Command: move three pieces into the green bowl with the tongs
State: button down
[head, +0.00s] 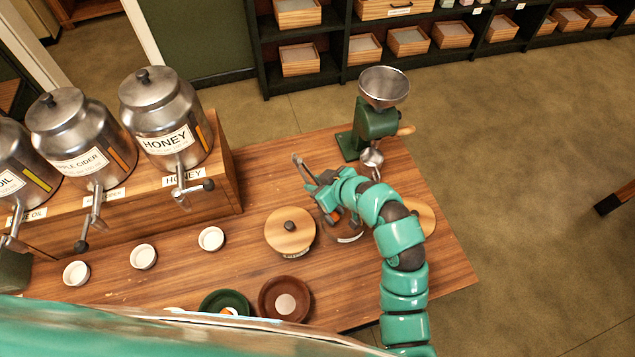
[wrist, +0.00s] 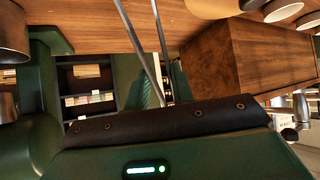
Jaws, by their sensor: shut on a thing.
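My gripper (head: 324,192) is above the wooden table, near the green grinder, and is shut on the metal tongs (head: 300,164). The tongs point up and left from it in the head view. In the wrist view the two long thin arms of the tongs (wrist: 141,48) stick out beyond my gripper, apart from each other at the picture's top edge. The green bowl (head: 206,303) is at the table's front edge, partly cut off by my body; something white and orange shows in it. A brown bowl (head: 266,301) with a pale round middle stands beside it. I cannot make out separate pieces.
A round wooden lid with a knob (head: 290,231) lies left of my arm. The grinder (head: 376,122) stands at the back right. Several small white cups (head: 211,239) and steel dispensers (head: 166,117) are at left.

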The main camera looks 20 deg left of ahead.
notch_tip(320, 180, up, 12)
jog(key=p, duration=0.2)
jog(key=shift+p, duration=0.3)
dwell(0.4)
jog(key=shift+r, duration=0.1)
